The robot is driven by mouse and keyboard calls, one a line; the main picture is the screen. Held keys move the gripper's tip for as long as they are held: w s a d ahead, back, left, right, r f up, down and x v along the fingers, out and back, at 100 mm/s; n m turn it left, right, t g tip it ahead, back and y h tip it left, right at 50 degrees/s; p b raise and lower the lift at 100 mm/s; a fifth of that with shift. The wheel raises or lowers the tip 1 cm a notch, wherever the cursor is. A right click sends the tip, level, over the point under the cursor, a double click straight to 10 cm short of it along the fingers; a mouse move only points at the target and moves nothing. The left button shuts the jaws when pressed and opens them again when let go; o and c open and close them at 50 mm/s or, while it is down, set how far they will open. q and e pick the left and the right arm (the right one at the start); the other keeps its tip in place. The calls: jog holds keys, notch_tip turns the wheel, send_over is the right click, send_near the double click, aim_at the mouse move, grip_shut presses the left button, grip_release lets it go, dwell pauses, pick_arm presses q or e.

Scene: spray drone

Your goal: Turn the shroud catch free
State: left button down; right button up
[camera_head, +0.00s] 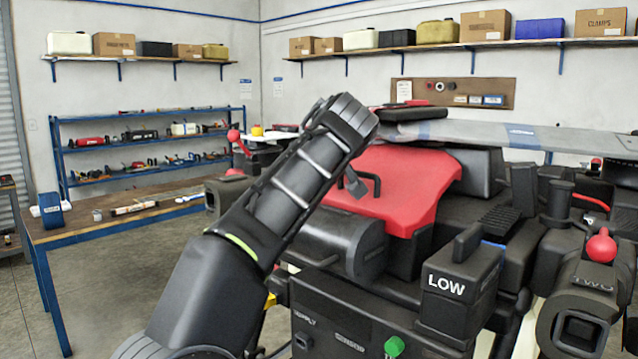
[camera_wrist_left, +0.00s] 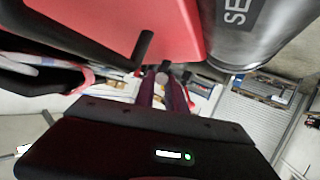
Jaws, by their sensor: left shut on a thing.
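The red shroud (camera_head: 405,185) lies over the middle of the black spray drone, with a black bent handle (camera_head: 371,182) on it. In the left wrist view the shroud (camera_wrist_left: 110,35) fills the upper left, with a black bar (camera_wrist_left: 144,48) at its edge. My left arm reaches up across the drone in the head view; its gripper is mostly hidden there. In the wrist view my left gripper (camera_wrist_left: 163,82) is shut on a small greyish round part, seemingly the shroud catch (camera_wrist_left: 162,77), mostly hidden by the fingers. I cannot tell how the catch is turned. My right gripper is not in view.
A workbench (camera_head: 110,225) stands at the left.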

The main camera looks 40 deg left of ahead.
pick_arm(q)
jog(key=shift+s+a+m+t+h, duration=0.2)
jog(key=shift+a+m+t+h, duration=0.05)
jog(key=shift+m+t+h, duration=0.6)
jog(key=shift+s+a+r+m+t+h+p, duration=0.1)
jog(key=shift+m+t+h+p, duration=0.2)
jog(key=shift+m+h, duration=0.2)
jog(key=shift+a+r+m+t+h+p, duration=0.15)
jog(key=shift+m+h+p, duration=0.15)
jog(key=shift+m+h, duration=0.15)
jog(key=m+h+p, duration=0.1)
jog(key=h+p, duration=0.1)
jog(key=m+t+h+p, duration=0.1)
jog(key=m+p, duration=0.1)
jog(key=m+h+p, duration=0.2)
jog(key=p, duration=0.1)
jog(key=shift+a+t+h, duration=0.3)
jog(key=shift+a+t, duration=0.05)
jog(key=shift+t, duration=0.05)
jog(key=m+h+p, duration=0.2)
jog(key=shift+a+f+h+p, duration=0.2)
jog(key=shift+h+p, duration=0.1)
jog(key=shift+p, duration=0.05)
jog(key=shift+f+m+h, duration=0.1)
jog(key=shift+m+h, duration=0.3)
jog(key=shift+f, duration=0.15)
jog(key=c, duration=1.4)
grip_release()
